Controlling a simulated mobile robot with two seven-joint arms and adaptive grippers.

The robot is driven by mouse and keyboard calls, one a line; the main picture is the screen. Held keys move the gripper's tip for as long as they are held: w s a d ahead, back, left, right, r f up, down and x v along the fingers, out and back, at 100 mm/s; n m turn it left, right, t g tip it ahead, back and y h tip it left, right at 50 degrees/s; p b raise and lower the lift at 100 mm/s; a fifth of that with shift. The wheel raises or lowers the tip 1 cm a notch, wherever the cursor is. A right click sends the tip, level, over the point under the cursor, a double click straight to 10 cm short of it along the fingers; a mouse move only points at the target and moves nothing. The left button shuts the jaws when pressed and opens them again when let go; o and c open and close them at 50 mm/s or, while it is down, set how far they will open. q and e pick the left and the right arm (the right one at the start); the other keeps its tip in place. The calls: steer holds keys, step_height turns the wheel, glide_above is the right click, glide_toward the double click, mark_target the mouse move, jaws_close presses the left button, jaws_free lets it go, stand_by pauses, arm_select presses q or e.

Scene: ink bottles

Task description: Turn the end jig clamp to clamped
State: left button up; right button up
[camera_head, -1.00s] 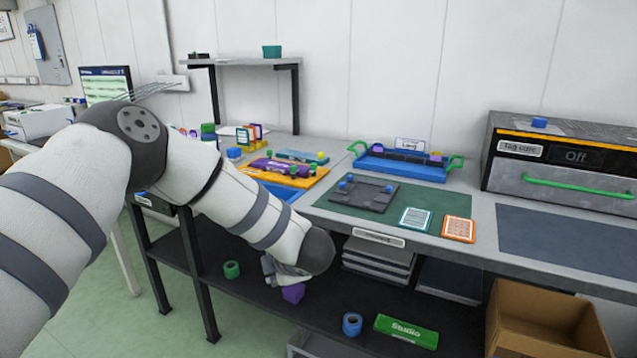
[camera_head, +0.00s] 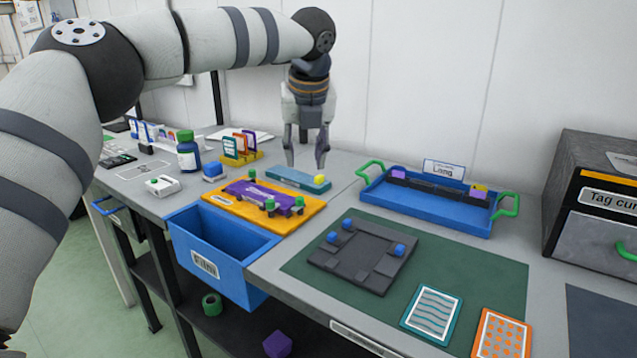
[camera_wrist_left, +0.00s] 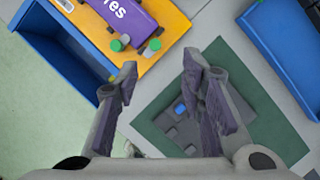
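My left gripper (camera_head: 306,163) points down over the back of the worktable, fingers apart and nothing between them; the open fingers also show in the left wrist view (camera_wrist_left: 160,62). Below and left of it is an orange board (camera_head: 312,209) carrying a purple bar (camera_head: 262,195) with several green knobs. A teal bar (camera_head: 290,178) with a yellow knob (camera_head: 320,181) lies just behind the board, close to the fingertips. A dark grey jig plate (camera_head: 362,262) with blue knobs (camera_head: 333,237) sits on the green mat. I cannot tell which knob is the end jig clamp. My right gripper is not in view.
A blue bin (camera_head: 215,268) hangs at the table's front edge. A blue tray (camera_head: 420,207) with green handles stands at the back right. Two patterned cards (camera_head: 432,313) lie near the front. A bottle (camera_head: 188,155) and card rack (camera_head: 241,148) stand left.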

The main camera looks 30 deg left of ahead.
mark_target(300, 198)
arm_select(q)
steer(key=x, duration=0.7)
steer(key=s+x, duration=0.1)
steer(key=x, duration=0.3)
steer(key=shift+a+f+b, duration=0.2)
steer(key=shift+b, duration=0.2)
jaws_close()
